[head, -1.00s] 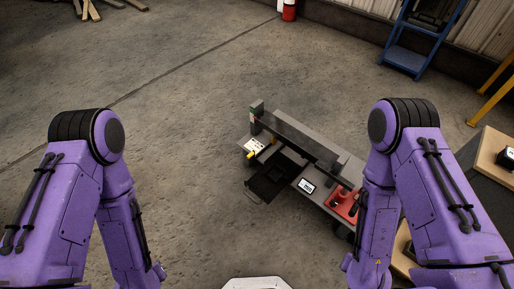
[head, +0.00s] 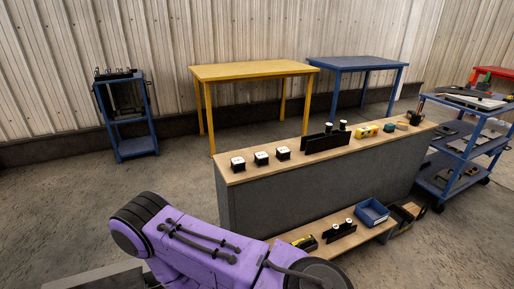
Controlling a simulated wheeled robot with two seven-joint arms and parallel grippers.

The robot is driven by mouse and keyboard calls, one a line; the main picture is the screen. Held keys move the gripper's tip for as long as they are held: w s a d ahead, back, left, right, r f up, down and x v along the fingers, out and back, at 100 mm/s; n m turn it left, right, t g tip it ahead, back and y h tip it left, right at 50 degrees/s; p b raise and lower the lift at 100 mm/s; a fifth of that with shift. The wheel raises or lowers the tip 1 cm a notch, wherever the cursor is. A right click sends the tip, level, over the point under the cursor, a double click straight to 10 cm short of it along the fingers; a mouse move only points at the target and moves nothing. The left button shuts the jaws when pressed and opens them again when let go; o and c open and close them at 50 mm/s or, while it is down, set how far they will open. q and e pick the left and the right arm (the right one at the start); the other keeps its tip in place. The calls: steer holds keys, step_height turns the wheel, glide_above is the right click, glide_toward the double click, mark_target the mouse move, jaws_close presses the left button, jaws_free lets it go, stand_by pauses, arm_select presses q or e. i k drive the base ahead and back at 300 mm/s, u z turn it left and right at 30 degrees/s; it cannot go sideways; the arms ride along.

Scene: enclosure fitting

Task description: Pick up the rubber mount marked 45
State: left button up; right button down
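No marking 45 can be read at this size, so I cannot tell which thing is the rubber mount marked 45. Three black blocks with white tops, at the left (head: 238,164), middle (head: 261,158) and right (head: 283,153), stand in a row on the long bench's wooden top (head: 236,178). Right of them, small white-topped round pieces (head: 343,124) show at a black upright plate (head: 322,143). Similar white-topped pieces (head: 348,222) are on the lower shelf (head: 372,232). Neither gripper is in view; one purple arm of mine crosses the bottom left.
Yellow and other small items (head: 367,131) lie further right on the bench. A blue bin (head: 371,212) is on the low shelf. A blue cart (head: 462,150) stands right; yellow (head: 250,71) and blue (head: 355,62) tables stand behind. Floor at left is open.

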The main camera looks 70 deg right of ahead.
mark_target(261, 158)
steer(key=z, duration=0.55)
steer(key=k, duration=1.2)
steer(key=z, duration=0.7)
steer(key=i, duration=1)
steer(key=z, duration=0.75)
